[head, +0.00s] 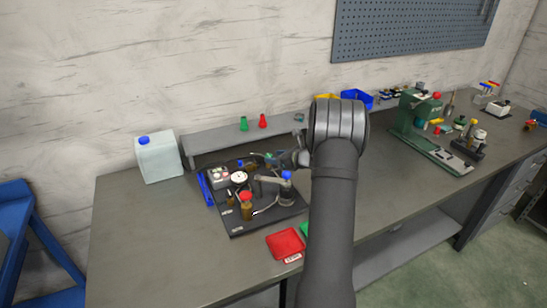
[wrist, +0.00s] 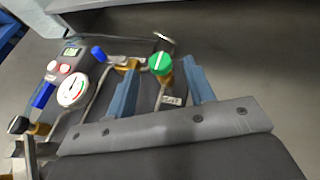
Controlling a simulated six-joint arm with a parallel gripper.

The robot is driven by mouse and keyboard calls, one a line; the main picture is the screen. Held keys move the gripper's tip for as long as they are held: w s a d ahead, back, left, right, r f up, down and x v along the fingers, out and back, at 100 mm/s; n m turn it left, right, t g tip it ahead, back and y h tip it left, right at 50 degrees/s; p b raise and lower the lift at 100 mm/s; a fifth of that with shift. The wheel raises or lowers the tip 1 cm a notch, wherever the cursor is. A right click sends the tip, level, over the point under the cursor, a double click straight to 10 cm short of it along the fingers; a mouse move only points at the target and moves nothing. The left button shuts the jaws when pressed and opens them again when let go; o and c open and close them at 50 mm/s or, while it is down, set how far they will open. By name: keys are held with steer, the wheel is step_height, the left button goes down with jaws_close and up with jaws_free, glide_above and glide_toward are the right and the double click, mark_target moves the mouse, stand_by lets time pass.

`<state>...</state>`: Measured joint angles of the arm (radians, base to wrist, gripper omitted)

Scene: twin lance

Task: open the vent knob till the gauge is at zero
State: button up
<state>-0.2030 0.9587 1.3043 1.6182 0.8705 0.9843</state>
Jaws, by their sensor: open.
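A green round knob (wrist: 160,63) with a white line on top sits on a brass valve body in the wrist view, between the tips of my gripper's fingers. A small label below it is too small to read. My gripper (wrist: 159,72) is open, one blue-grey finger on each side of the knob, with a gap visible around it. The round white gauge (wrist: 72,90) is to the left, with a red marking; its needle reading is not clear. The gauge also shows in the head view (head: 239,178), on the black base plate (head: 240,225). My arm hides part of the rig there.
A blue lever (wrist: 98,53) is on a pipe left of the knob, and a black knob (wrist: 18,125) is farther left. A red tray (head: 286,244) lies in front of the plate. A white jug (head: 159,160) stands at left; a green press (head: 412,115) at right.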

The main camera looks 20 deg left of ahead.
mark_target(271, 155)
steer(key=shift+x, duration=0.8)
steer(key=c, duration=1)
steer(key=shift+w+d+n+g, duration=0.1)
steer(key=shift+n+g, duration=0.3)
steer(key=n+g, duration=0.2)
steer(key=w+n+g+y, duration=0.1)
steer(key=n+g, duration=0.1)
steer(key=g, duration=0.1)
steer(key=shift+f, duration=0.1)
steer(key=shift+w+n+g+h, duration=0.2)
steer(key=shift+n+g, duration=0.8)
steer(key=shift+g, duration=0.05)
steer(key=shift+w+n+g+h, duration=0.15)
steer(key=shift+n+g+h, duration=0.05)
steer(key=shift+n+g, duration=0.85)
steer(key=shift+w+a+n+g+h, duration=0.1)
steer(key=shift+n+g+h, duration=0.15)
steer(key=shift+n+g, duration=0.3)
steer(key=shift+w+a+n+g+h, duration=0.1)
steer(key=shift+n+g+h, duration=0.15)
steer(key=shift+n+g, duration=0.25)
